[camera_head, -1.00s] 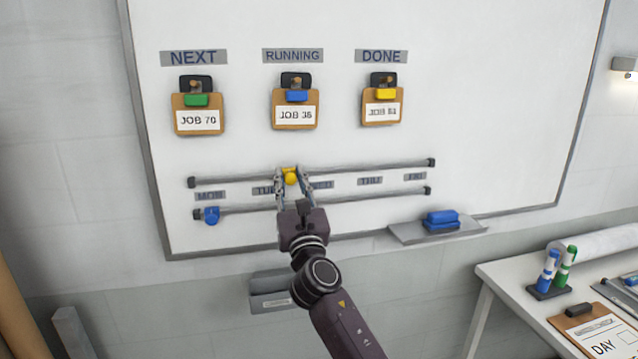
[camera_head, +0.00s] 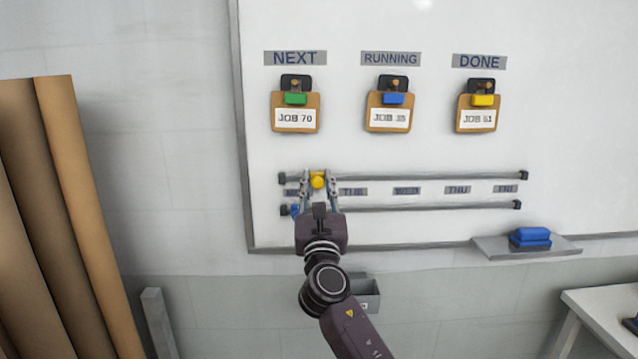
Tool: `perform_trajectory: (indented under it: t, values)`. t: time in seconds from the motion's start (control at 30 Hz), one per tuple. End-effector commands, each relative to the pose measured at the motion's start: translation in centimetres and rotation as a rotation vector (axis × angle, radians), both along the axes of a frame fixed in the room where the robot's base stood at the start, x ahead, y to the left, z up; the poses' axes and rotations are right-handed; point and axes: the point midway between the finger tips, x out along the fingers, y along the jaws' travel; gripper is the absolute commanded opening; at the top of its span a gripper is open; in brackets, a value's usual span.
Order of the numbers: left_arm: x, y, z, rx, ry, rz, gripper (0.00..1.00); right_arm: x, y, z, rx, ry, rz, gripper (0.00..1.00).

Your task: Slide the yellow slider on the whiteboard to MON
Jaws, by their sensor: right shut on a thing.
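The yellow slider (camera_head: 317,179) sits on the upper rail (camera_head: 430,177) of the whiteboard (camera_head: 560,120), near its left end. My right gripper (camera_head: 318,184) is shut on the slider, one finger at each side. The MON label (camera_head: 291,193) is below the rail, largely hidden behind the left finger; the slider is slightly right of it. My left gripper is not in view.
A blue slider (camera_head: 294,210) on the lower rail (camera_head: 430,207) is partly hidden by my gripper. Job clipboards (camera_head: 295,110) hang above. A tray (camera_head: 500,247) with a blue eraser (camera_head: 530,237) is at lower right. Brown rolls (camera_head: 60,220) stand at left.

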Motion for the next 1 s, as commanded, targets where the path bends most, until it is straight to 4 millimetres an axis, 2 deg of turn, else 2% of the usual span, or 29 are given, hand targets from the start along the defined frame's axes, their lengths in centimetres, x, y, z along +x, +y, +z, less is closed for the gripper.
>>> perform_trajectory:
  t: [0.07,0.1,0.2,0.5,0.63,0.77,1.0]
  values:
    - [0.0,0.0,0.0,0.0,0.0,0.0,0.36,0.0,0.0,-0.1,0.002,0.002,0.001,0.0]
    - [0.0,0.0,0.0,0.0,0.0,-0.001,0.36,0.0,0.0,-0.1,0.002,0.002,0.001,0.25]
    - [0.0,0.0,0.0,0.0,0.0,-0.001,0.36,0.0,0.0,-0.1,0.002,0.002,0.001,0.36]
    - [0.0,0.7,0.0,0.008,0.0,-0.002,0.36,-0.1,-0.1,-0.1,0.001,0.001,-0.001,0.36]
    - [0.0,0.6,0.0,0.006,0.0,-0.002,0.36,-0.8,-0.1,-0.5,0.0,0.001,-0.001,0.36]
    - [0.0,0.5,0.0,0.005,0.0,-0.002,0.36,-2.5,-0.2,-1.2,0.001,0.002,0.0,0.36]
    - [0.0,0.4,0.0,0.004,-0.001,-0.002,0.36,-7.0,-0.3,-3.1,0.002,0.003,0.001,0.36]
